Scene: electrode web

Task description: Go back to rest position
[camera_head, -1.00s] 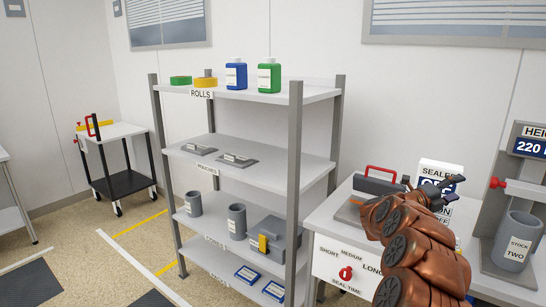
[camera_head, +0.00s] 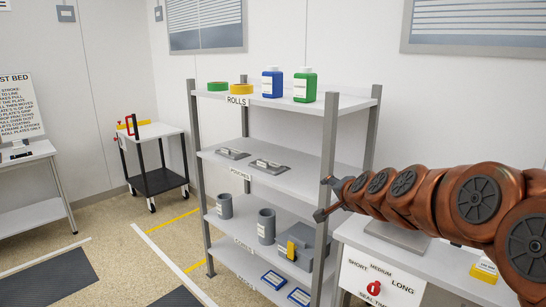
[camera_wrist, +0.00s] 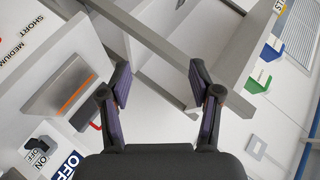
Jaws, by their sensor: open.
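My gripper (camera_head: 328,198) is at the left end of my copper-coloured arm, beside the right front post of the shelf rack (camera_head: 328,130) in the head view. Its two fingers are spread apart and empty in the wrist view (camera_wrist: 160,72). The wrist view is tilted and shows the rack's grey posts and boards (camera_wrist: 160,35) beyond the fingers. My arm stretches across the right of the head view and hides most of the sealer; its grey body with an orange stripe (camera_wrist: 60,90) shows left of the fingers in the wrist view.
The rack holds green and yellow rolls, a blue bottle (camera_head: 272,84), a green bottle (camera_head: 305,86), pouches, grey cups and a grey box (camera_head: 302,248). The white sealer bench (camera_head: 372,270) stands right. A cart (camera_head: 155,160) stands back left.

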